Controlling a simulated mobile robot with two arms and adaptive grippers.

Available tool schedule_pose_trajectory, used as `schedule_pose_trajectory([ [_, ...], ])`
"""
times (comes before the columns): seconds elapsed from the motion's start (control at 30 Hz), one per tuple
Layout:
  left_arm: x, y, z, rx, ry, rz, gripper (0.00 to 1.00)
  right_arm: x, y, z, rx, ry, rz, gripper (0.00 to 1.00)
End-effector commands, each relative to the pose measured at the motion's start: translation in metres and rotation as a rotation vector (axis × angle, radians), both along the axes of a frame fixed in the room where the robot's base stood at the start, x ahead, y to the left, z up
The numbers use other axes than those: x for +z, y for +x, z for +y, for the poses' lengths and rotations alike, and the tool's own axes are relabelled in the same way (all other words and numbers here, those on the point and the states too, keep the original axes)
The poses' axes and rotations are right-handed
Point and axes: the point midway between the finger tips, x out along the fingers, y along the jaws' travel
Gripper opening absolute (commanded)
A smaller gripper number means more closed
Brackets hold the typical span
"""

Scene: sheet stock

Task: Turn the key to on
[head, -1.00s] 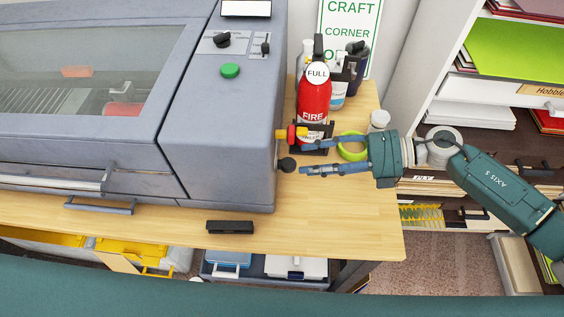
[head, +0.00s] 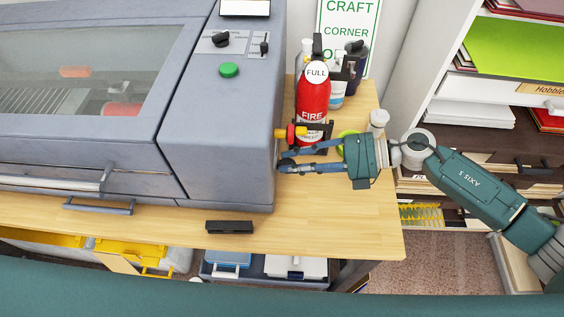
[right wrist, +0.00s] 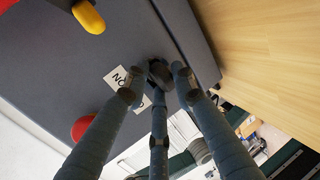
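The black key (right wrist: 160,74) sits on the right side wall of the grey machine (head: 218,150), beside a white label (right wrist: 124,80) partly covered by a finger. In the right wrist view it lies between the fingertips of my right gripper (right wrist: 157,85). The fingers are apart and around or just short of it; contact cannot be told. In the head view my right gripper (head: 284,160) reaches in from the right against the machine's side, and its fingers hide the key. My left gripper is not in view.
A red and yellow knob (head: 291,133) sticks out just behind my right fingers. A red fire extinguisher (head: 314,98) and a green ring (head: 345,133) stand close behind them. A shelf unit (head: 440,80) is at right.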

Motion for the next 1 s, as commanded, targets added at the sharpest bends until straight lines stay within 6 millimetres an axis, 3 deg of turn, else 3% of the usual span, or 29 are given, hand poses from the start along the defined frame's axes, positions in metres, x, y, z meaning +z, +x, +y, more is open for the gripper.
schedule_pose_trajectory([
  [0.63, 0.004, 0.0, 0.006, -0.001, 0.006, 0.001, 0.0, 0.001, 0.001, 0.0, 0.001, 0.002, 0.047, 0.0],
  [0.77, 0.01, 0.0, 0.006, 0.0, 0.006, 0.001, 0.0, 0.0, 0.003, 0.001, 0.013, 0.007, 0.242, 0.0],
  [1.0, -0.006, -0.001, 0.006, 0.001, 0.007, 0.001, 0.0, -0.009, 0.003, 0.001, 0.041, 0.019, 0.664, 0.0],
])
